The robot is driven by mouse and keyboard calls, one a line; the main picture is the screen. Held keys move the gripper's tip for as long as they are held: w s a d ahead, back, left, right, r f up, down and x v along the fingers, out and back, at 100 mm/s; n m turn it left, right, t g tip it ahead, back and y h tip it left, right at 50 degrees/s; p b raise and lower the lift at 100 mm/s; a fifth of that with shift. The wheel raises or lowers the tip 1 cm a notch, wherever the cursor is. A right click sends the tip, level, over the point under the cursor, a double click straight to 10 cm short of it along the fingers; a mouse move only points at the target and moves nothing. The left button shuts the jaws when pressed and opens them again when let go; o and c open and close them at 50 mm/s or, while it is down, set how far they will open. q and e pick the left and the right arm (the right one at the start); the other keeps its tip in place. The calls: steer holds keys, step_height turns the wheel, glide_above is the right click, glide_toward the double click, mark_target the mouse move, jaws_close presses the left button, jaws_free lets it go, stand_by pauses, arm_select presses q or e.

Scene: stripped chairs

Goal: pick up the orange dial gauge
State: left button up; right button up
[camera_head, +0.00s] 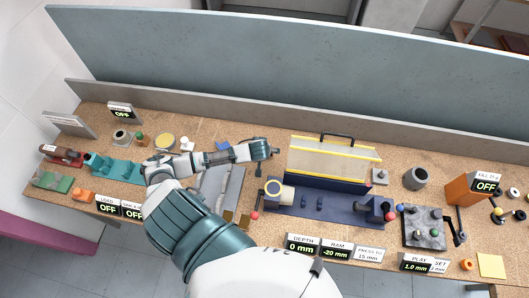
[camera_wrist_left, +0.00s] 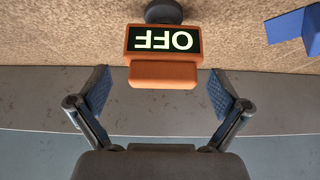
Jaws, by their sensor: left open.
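In the left wrist view an orange block with a lit display reading OFF (camera_wrist_left: 164,58), shown upside down, stands on the cork bench top; it is the only orange thing there, and I cannot tell for sure that it is the dial gauge. A dark round part shows just above it. My left gripper (camera_wrist_left: 160,95) is open and empty, with one blue-padded finger on either side below the block. In the head view my left gripper (camera_head: 264,150) hangs over the back middle of the bench and hides what is beneath it. My right gripper is not in view.
A grey ledge (camera_head: 200,103) and tall panel close off the bench's back. A yellow-edged guard (camera_head: 333,160) over a blue base stands just right of my gripper. A grey metal plate (camera_head: 232,190) lies in front. An orange box (camera_head: 460,190) stands at the far right.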

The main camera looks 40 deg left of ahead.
arm_select(q)
steer(key=x, duration=0.3)
steer(key=shift+a+f, duration=0.15)
steer(key=shift+a, duration=0.3)
steer(key=shift+d, duration=0.3)
steer(key=c, duration=0.7)
steer(key=shift+d+r, duration=0.1)
steer(key=shift+r, duration=0.15)
steer(key=c, duration=0.5)
